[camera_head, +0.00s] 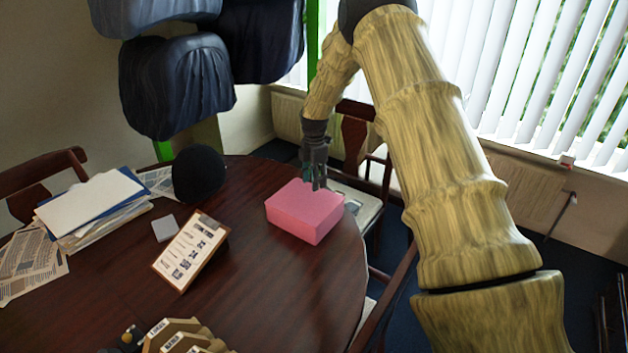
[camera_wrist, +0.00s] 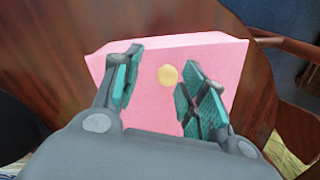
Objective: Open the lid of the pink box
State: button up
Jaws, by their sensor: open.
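The pink box (camera_head: 305,212) sits near the right edge of the round wooden table, and its lid looks closed. In the wrist view the pink box (camera_wrist: 205,62) fills the middle, with a round yellowish knob (camera_wrist: 168,75) on the face towards me. My gripper (camera_head: 318,186) is at the box's far right top edge in the head view. In the wrist view my gripper (camera_wrist: 155,82) is open, its two teal-padded fingers on either side of the knob. Nothing is held. I cannot tell whether the fingers touch the box.
The dark wooden table (camera_head: 260,300) also bears a clipboard (camera_head: 190,250), a stack of papers (camera_head: 95,205), a black rounded object (camera_head: 199,174) and wooden name blocks (camera_head: 183,338). Chairs (camera_head: 358,150) stand around it.

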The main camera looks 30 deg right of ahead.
jog(key=shift+s+f, duration=0.1)
jog(key=shift+s, duration=0.1)
jog(key=shift+s+r, duration=0.2)
jog(key=shift+s, duration=0.35)
jog(key=shift+w+f, duration=0.45)
jog(key=shift+w, duration=0.05)
jog(key=shift+c, duration=0.6)
jog(key=shift+s, duration=0.2)
grip_shut()
jog(key=shift+r, duration=0.2)
